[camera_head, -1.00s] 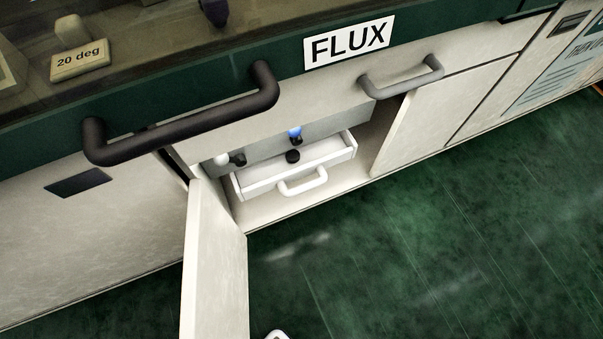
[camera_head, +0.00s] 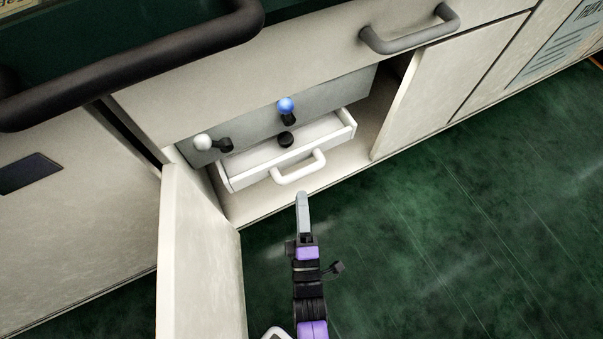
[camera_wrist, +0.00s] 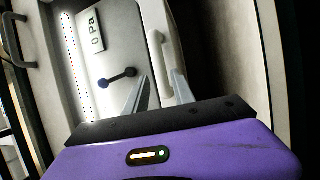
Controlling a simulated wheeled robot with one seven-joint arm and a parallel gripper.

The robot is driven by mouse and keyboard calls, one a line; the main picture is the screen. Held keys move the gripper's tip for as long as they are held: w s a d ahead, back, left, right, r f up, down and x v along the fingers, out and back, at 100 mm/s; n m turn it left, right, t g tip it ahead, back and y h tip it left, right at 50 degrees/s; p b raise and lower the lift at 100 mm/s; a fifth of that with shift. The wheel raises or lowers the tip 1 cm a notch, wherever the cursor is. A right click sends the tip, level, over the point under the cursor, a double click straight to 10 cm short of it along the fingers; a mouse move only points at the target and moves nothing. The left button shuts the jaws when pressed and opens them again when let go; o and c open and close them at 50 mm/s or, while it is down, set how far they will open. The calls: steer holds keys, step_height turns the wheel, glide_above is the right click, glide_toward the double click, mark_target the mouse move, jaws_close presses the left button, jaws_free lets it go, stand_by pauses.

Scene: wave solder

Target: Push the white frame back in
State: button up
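The white frame (camera_head: 240,180) is a shallow drawer-like tray with a white handle (camera_head: 300,171) on its front. It sticks out from a grey panel inside the open cabinet under the FLUX station. In the wrist view, the handle (camera_wrist: 157,62) and the frame's white front (camera_wrist: 178,50) lie just ahead of my fingers. My gripper (camera_head: 302,196) is just in front of and below the handle in the head view, pointing at it. In the wrist view, my gripper (camera_wrist: 160,77) has its two fingers apart. Whether the fingers touch the handle is unclear.
Levers with a blue knob (camera_head: 286,105) and a white knob (camera_head: 203,142) stand on the panel above the frame. A dark knob (camera_head: 285,140) shows beside the frame's interior. Open cabinet doors stand left (camera_head: 200,250) and right (camera_head: 440,95). Green floor (camera_head: 440,240) is clear.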

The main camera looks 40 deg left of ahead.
mark_target(300, 174)
steer(key=b+x, duration=0.2)
steer(key=x, duration=0.5)
steer(key=shift+w+a, duration=0.2)
steer(key=shift+w, duration=0.05)
jaws_close()
stand_by(1.2)
